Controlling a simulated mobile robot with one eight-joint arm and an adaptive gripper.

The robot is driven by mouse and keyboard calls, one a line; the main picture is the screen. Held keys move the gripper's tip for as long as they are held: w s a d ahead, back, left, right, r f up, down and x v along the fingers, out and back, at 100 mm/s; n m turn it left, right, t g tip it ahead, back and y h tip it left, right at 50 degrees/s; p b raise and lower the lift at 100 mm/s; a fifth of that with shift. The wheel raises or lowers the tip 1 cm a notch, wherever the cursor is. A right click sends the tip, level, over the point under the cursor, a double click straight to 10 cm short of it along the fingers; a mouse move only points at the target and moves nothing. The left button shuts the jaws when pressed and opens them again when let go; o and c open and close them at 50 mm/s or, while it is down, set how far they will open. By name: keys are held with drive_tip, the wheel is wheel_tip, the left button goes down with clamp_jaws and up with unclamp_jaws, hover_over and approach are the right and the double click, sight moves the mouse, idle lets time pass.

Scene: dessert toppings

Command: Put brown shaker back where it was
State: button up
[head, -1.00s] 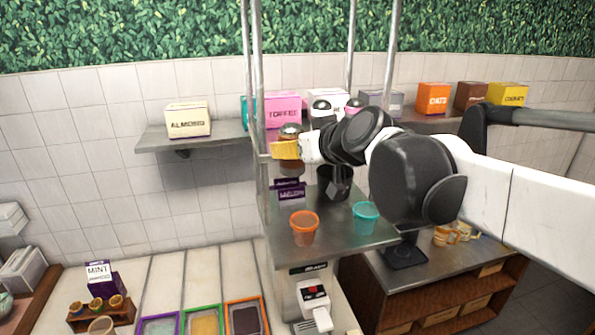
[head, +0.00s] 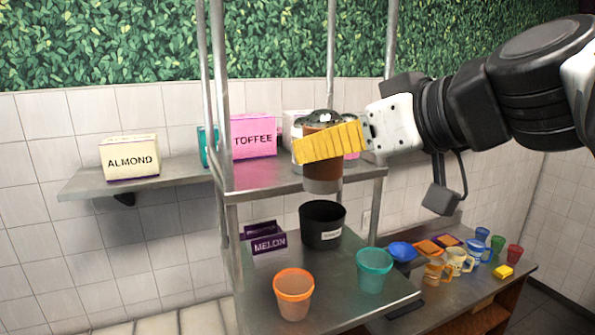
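The brown shaker (head: 323,170), with a metal domed top, is held upright in my gripper (head: 328,143). The gripper's yellow finger lies across the shaker's upper body; the far finger is hidden behind it. In the head view the shaker appears in front of the upper metal shelf (head: 270,180), above a black container (head: 322,224) on the lower counter. Whether its base touches anything is not clear. A pink-and-white item, partly hidden by my gripper, shows behind on the shelf.
A pink toffee box (head: 253,136) and an almond box (head: 130,157) stand on the shelves. Metal posts rise at the rack's corners. An orange cup (head: 293,294), a teal cup (head: 374,270) and a melon box (head: 264,240) stand on the lower counter. Several mugs are at right.

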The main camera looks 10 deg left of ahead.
drive_tip(key=r+p+x, duration=0.1)
drive_tip(key=x, duration=0.4)
drive_tip(key=r+p+x, duration=0.1)
drive_tip(key=p+x, duration=0.1)
drive_tip(key=x, duration=0.4)
drive_tip(key=w+a+r+p+x, duration=0.1)
drive_tip(key=x, duration=0.5)
drive_tip(key=shift+s+a+r, duration=0.1)
drive_tip(key=shift+r, duration=0.15)
drive_tip(key=shift+f, duration=0.2)
drive_tip(key=shift+f, duration=0.2)
drive_tip(key=o, duration=1.2)
